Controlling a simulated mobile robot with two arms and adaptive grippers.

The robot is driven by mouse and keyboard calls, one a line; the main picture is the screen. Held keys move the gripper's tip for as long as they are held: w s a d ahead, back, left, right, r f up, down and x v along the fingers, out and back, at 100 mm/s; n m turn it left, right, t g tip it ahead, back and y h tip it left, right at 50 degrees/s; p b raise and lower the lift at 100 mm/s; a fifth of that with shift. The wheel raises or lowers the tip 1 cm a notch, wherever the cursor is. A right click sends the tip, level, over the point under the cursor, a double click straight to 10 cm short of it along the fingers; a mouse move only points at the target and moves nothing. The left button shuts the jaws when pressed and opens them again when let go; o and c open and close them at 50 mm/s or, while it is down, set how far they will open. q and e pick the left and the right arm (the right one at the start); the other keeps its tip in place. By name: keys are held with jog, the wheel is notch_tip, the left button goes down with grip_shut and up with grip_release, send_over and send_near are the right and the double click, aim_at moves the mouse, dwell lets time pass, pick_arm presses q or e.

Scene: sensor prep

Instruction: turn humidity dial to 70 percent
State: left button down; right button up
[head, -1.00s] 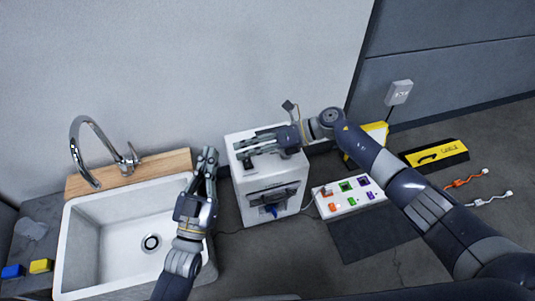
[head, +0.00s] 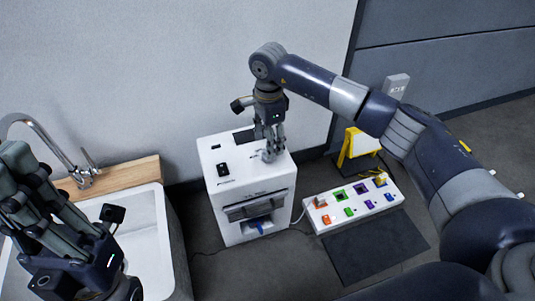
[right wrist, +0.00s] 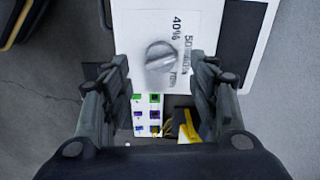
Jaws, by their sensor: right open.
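The humidity dial (right wrist: 162,57) is a round grey knob on a white top, seen in the right wrist view. Labels 40%, 50% and 70% are printed around it. It sits on the right part of the top of a white box-shaped machine (head: 228,210). My right gripper (right wrist: 161,78) points down at the dial, open, with one finger on each side and a gap visible to the knob. In the head view the right gripper (head: 268,150) largely covers the dial. My left gripper (head: 30,205) is at the left, over the sink; its fingertips are hard to read.
A black switch (head: 226,169) is on the machine's top and a blue item (head: 260,226) shows in its front slot. A white board with coloured sockets (head: 324,224) lies right of it, with a dark mat (head: 375,250) in front. A sink (head: 145,235) is at left.

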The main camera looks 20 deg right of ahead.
jog(key=shift+f+b, duration=0.65)
jog(key=shift+f, duration=1.75)
jog(key=c, duration=1.1)
